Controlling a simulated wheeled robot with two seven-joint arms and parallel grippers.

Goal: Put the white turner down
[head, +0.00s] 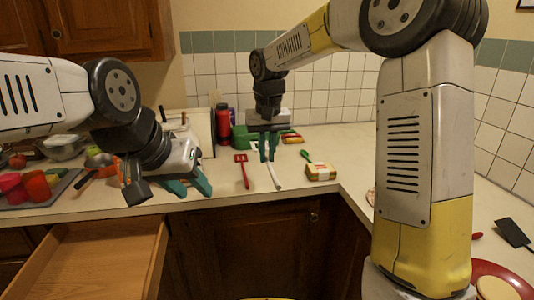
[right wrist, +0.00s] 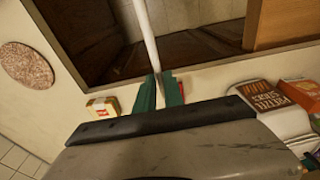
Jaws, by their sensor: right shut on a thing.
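The white turner (head: 273,175) is in my right gripper (head: 268,150), over the counter in the middle of the head view. Its thin white handle runs toward the front edge of the counter. In the right wrist view the handle (right wrist: 147,40) passes between the teal fingers of the gripper (right wrist: 160,93) and extends past the counter edge. Its head end is mostly hidden by the gripper, and I cannot tell whether it touches the counter. My left gripper (head: 190,188) is open and empty near the counter's front edge.
A red slotted turner (head: 243,172) lies left of the white one. A small yellow-and-white box (head: 320,172) and a green-handled utensil (head: 307,157) are to its right. A red bottle (head: 224,125) stands behind. An open drawer (head: 90,262) sticks out at front left.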

